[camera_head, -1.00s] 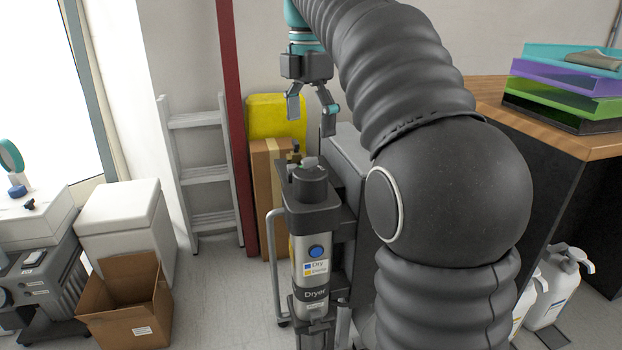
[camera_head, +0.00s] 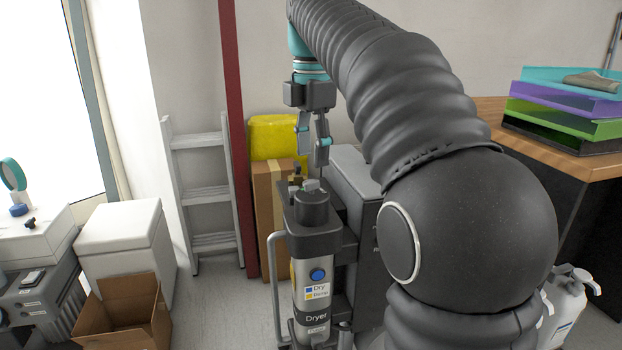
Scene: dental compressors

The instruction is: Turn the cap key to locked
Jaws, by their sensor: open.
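The dryer (camera_head: 315,272) is an upright metal cylinder with a black cap (camera_head: 312,208), a blue button and a "Dryer" label. On top of the cap sits a small pale key (camera_head: 311,185). Its exact angle is too small to tell. My gripper (camera_head: 314,160) points down just above the key, with its two fingers apart and nothing between them. The fingertips look close to the key but I cannot tell whether they touch it.
A brass fitting (camera_head: 296,174) stands just behind the cap. A grey cabinet (camera_head: 352,190) stands to its right, and a cardboard box (camera_head: 268,195) and a yellow container (camera_head: 274,135) behind. A grey handle rail (camera_head: 277,285) is at the left. An open carton (camera_head: 122,315) lies on the floor.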

